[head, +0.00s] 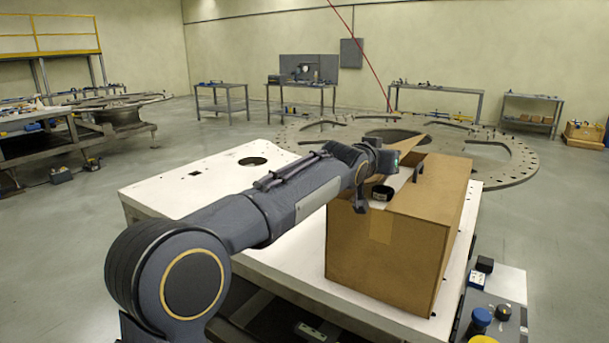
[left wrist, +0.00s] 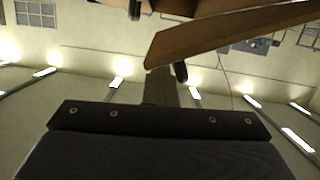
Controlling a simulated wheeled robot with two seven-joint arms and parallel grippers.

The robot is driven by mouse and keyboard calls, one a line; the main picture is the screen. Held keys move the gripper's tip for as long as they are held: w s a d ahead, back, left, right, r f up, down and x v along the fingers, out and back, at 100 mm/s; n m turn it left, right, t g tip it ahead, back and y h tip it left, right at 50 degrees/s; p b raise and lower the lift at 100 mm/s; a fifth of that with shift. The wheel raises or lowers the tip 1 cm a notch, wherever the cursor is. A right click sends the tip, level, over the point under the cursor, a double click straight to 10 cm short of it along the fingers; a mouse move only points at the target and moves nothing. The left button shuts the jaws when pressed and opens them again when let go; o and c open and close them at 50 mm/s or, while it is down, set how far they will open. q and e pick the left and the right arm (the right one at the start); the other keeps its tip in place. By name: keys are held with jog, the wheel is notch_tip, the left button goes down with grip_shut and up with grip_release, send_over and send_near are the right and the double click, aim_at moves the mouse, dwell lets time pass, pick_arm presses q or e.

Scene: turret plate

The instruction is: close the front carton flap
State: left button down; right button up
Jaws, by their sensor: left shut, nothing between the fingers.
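The brown cardboard carton (head: 378,248) stands on a white table top, with tape down its near face. A brown flap (head: 408,142) stands up at the far left of its top; a brown flap edge (left wrist: 225,33) also crosses the upper left wrist view. Cardboard (head: 440,190) lies flat over the right of the top, with a pale opening to its left. My left gripper (head: 385,161) is over the carton's left top edge, beside the raised flap; its shut, empty fingers (left wrist: 166,82) show just below the flap edge. Contact cannot be told. My right gripper is not in view.
A control box with knobs (head: 490,315) sits at the lower right. A large metal ring plate (head: 510,165) lies behind. Small dark parts (head: 382,192) sit at the carton's top.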

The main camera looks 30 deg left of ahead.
pick_arm(q)
jog(key=shift+d+f+m+y+b, duration=0.15)
jog(key=shift+d+f+m+b, duration=0.2)
jog(key=shift+f+b, duration=0.35)
jog(key=shift+d+f+m+y+b, duration=0.2)
jog(key=shift+f+m+b, duration=0.25)
jog(key=shift+b, duration=0.35)
jog(key=shift+d+f+m+y+b, duration=0.15)
jog(key=shift+d+f+m+b, duration=0.2)
jog(key=shift+f+b, duration=0.35)
jog(key=shift+r, duration=0.15)
